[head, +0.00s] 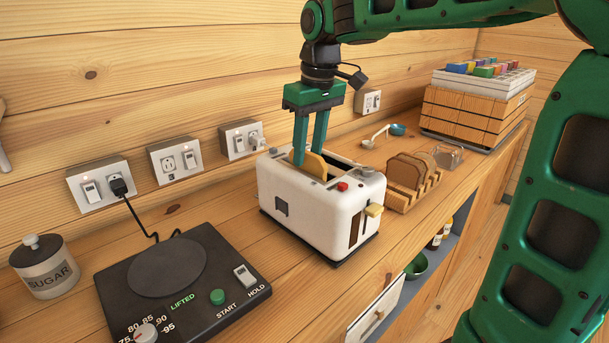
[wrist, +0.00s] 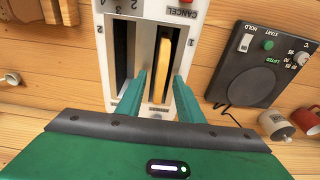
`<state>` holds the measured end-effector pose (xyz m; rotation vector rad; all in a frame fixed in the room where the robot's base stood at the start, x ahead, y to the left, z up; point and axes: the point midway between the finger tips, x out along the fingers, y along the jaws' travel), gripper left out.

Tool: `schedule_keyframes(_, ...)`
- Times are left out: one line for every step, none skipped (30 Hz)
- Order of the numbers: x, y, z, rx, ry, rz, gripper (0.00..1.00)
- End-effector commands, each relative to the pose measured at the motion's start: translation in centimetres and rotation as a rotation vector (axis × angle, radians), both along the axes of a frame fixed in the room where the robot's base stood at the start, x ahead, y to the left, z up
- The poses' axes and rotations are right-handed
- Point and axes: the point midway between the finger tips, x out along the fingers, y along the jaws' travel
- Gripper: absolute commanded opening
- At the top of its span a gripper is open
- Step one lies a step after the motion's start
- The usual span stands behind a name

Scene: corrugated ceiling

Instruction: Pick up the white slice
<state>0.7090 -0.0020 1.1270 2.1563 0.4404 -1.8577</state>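A pale yellow-white slice (head: 314,166) stands upright in one slot of the white toaster (head: 297,212), its top edge showing above the slot. It also shows in the wrist view (wrist: 164,62), where the toaster's other slot looks dark and empty. My gripper (head: 308,158) points down over the toaster. Its green fingers are apart, one on each side of the slice, and in the wrist view (wrist: 161,78) a gap shows between each finger and the slice. The lower part of the slice is hidden inside the toaster.
A wooden rack (head: 401,201) with brown slices stands right of the toaster. A black hot plate (head: 206,268) and a sugar jar (head: 46,268) are to the left. A wooden crate (head: 467,113) stands at the back right. Wall sockets (head: 242,139) line the wall behind.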

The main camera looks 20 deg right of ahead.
Motion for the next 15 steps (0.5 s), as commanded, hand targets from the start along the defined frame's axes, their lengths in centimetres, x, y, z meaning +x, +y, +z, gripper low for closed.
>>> schedule_keyframes(0.0,0.02,-0.01,0.0,0.0,0.0,0.34)
schedule_keyframes(0.0,0.02,-0.01,0.0,0.0,0.0,0.34)
schedule_keyframes(0.0,0.02,0.0,0.0,0.0,0.0,0.34)
schedule_keyframes(0.0,0.03,0.0,0.0,0.0,0.0,0.34)
schedule_keyframes(0.0,0.03,0.0,0.0,0.0,0.0,0.26)
schedule_keyframes(0.0,0.03,0.0,0.0,0.0,0.0,0.17)
schedule_keyframes(0.0,0.03,0.01,0.0,0.0,0.0,0.1)
schedule_keyframes(-0.01,0.04,0.0,0.0,0.0,0.001,0.03)
schedule_keyframes(-0.01,0.04,0.01,0.0,0.0,0.001,0.0)
schedule_keyframes(-0.01,0.04,0.01,0.0,0.0,0.001,0.0)
schedule_keyframes(-0.01,0.04,0.01,0.0,0.0,0.001,0.0)
schedule_keyframes(0.0,0.04,0.01,0.0,0.0,0.001,0.0)
schedule_keyframes(0.0,0.04,0.01,0.0,0.0,0.001,0.0)
schedule_keyframes(0.0,0.04,0.02,0.0,0.0,0.001,0.0)
schedule_keyframes(0.0,0.04,0.02,0.0,0.0,0.001,0.0)
